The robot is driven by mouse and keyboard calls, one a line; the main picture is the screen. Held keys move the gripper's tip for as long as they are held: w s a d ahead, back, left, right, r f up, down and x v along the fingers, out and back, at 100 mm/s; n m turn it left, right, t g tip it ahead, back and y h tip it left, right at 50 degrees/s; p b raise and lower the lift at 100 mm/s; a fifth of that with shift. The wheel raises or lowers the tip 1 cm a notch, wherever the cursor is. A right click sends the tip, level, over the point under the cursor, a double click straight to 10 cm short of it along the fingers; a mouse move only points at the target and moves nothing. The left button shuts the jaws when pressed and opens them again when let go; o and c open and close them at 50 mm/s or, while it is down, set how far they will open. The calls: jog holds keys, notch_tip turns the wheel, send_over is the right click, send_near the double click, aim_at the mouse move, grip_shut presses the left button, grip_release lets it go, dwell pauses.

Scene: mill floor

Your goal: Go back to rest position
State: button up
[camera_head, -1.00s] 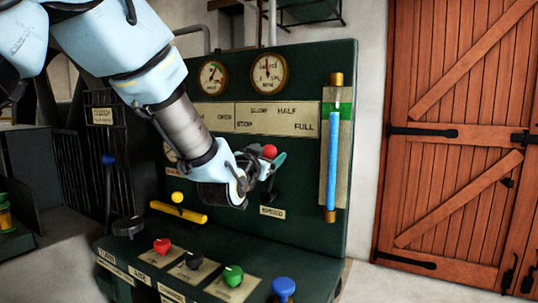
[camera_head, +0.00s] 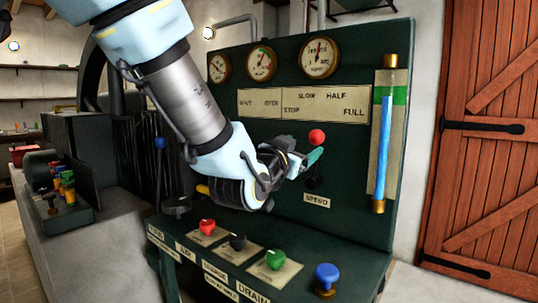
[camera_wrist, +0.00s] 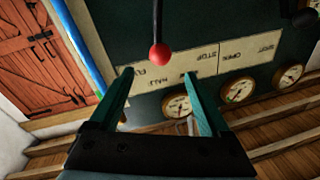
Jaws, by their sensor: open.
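My gripper (camera_head: 312,160) is in front of the dark green control panel (camera_head: 350,205), beside the red ball (camera_head: 316,136) of the speed lever. In the wrist view my gripper (camera_wrist: 160,95) is open, its two green fingers apart with nothing between them. The red ball (camera_wrist: 159,54) shows there beyond the fingertips, on its dark rod, apart from both fingers. In the head view my forearm and wrist hide part of the panel's left side.
Red (camera_head: 207,227), black (camera_head: 238,241), green (camera_head: 275,259) and blue (camera_head: 326,278) knobs stand on the ledge below. A blue gauge tube (camera_head: 385,135) is at the panel's right. A wooden door (camera_head: 490,150) is further right. A bench (camera_head: 75,235) with small coloured objects is at left.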

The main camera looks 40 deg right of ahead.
jog(key=w+a+f+n+y+p, duration=0.1)
jog(key=w+a+f+n+y, duration=0.2)
jog(key=w+a, duration=0.35)
jog(key=w+a+f+n+t+y+p, duration=0.1)
jog(key=w+a+f+n+y, duration=0.1)
jog(key=w+a+f+y, duration=0.45)
jog(key=w+a+f+n+y+p, duration=0.15)
jog(key=w+a, duration=0.25)
jog(key=a, duration=0.5)
jog(key=s+a+f+n+g+y+p, duration=0.1)
jog(key=a+f+n+g+y+p, duration=0.25)
jog(key=a, duration=1.35)
jog(key=s+a+f+n+g+y, duration=0.2)
jog(key=s+a+n, duration=0.3)
jog(key=a, duration=0.6)
jog(key=s+g, duration=0.1)
jog(key=s, duration=0.1)
jog(key=shift+s+y, duration=0.3)
jog(key=shift+y, duration=0.05)
jog(key=shift+d+f, duration=0.1)
